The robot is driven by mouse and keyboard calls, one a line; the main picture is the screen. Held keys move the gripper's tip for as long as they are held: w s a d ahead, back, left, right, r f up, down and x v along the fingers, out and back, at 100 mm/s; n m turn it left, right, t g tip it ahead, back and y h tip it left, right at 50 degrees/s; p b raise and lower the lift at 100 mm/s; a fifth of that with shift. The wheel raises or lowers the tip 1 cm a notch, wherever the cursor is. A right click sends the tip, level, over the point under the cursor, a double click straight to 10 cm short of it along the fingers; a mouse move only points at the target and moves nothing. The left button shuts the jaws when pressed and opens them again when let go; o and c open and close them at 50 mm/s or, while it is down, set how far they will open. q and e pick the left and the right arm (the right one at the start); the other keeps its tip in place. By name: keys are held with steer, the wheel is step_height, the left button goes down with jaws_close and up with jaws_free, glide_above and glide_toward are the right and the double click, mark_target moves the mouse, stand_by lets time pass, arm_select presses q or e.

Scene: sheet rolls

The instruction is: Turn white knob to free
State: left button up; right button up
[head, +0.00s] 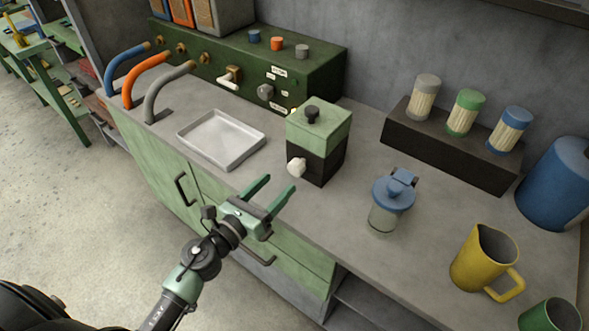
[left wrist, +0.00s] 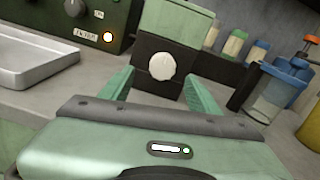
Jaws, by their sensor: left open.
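The white knob (head: 296,167) is on the front of a small green and black box (head: 318,141), low on its black part. In the left wrist view the white knob (left wrist: 162,66) faces me, between and beyond my two fingers. My left gripper (head: 281,184) is open and empty at the counter's front edge, just in front of the box. Its fingers point toward the knob without touching it. No marking for "free" is readable beside the knob. My right gripper is not in view.
A white tray (head: 221,139) lies left of the box. A blue-lidded jar (head: 391,199) and a yellow pitcher (head: 484,259) stand to the right. A green panel (head: 235,67) with labels, a grey knob (head: 265,91) and a lit lamp is behind. The counter between box and jar is clear.

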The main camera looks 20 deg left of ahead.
mark_target(293, 171)
arm_select(q)
steer(key=shift+w+d+m, duration=0.3)
steer(key=p+x, duration=0.1)
steer(key=x, duration=0.6)
steer(key=shift+f+p, duration=0.1)
steer(key=shift+p, duration=0.2)
jaws_close()
